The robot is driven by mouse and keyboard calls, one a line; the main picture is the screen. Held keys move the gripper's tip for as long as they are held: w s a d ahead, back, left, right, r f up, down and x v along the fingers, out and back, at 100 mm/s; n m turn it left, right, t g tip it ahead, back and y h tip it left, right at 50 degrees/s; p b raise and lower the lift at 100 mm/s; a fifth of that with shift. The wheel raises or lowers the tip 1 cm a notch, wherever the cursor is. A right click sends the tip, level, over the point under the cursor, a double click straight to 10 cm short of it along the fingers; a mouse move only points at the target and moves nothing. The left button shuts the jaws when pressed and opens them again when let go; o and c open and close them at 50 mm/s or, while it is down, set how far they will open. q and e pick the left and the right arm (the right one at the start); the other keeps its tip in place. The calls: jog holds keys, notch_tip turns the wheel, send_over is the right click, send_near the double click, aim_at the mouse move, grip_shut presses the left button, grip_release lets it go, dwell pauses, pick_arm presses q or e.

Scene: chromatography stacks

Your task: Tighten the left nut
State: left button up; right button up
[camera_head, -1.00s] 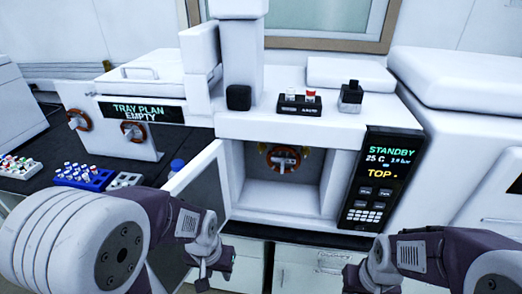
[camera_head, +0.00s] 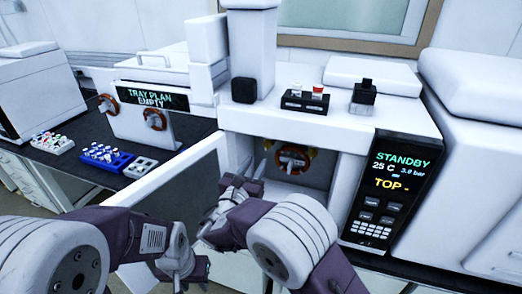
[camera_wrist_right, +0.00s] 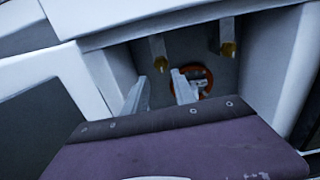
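The left nut (camera_wrist_right: 160,62) is a small brass-coloured fitting on the end of a grey stem, inside the open oven compartment; in the head view it is a small yellow spot (camera_head: 268,145). A second brass nut (camera_wrist_right: 229,48) hangs to its right. My right gripper (camera_wrist_right: 158,90) reaches toward the compartment, its two fingers apart with nothing between them; the left nut appears above the gap between them. In the head view this gripper (camera_head: 259,168) is at the opening's left side. My left gripper (camera_head: 187,268) hangs low before the bench, its fingers unclear.
An orange-red ring with a grey handle (camera_head: 291,158) sits at the compartment's back. The open white door (camera_head: 165,190) stands left of the opening. A control panel (camera_head: 390,190) reading STANDBY is on the right. Vial racks (camera_head: 106,158) stand on the dark bench at left.

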aim_at(266, 147)
jog(key=p+x, duration=0.1)
jog(key=x, duration=0.7)
jog(key=shift+w+d, duration=0.15)
jog(key=shift+w, duration=0.05)
jog(key=shift+c, duration=0.3)
jog(key=shift+f, duration=0.1)
grip_shut()
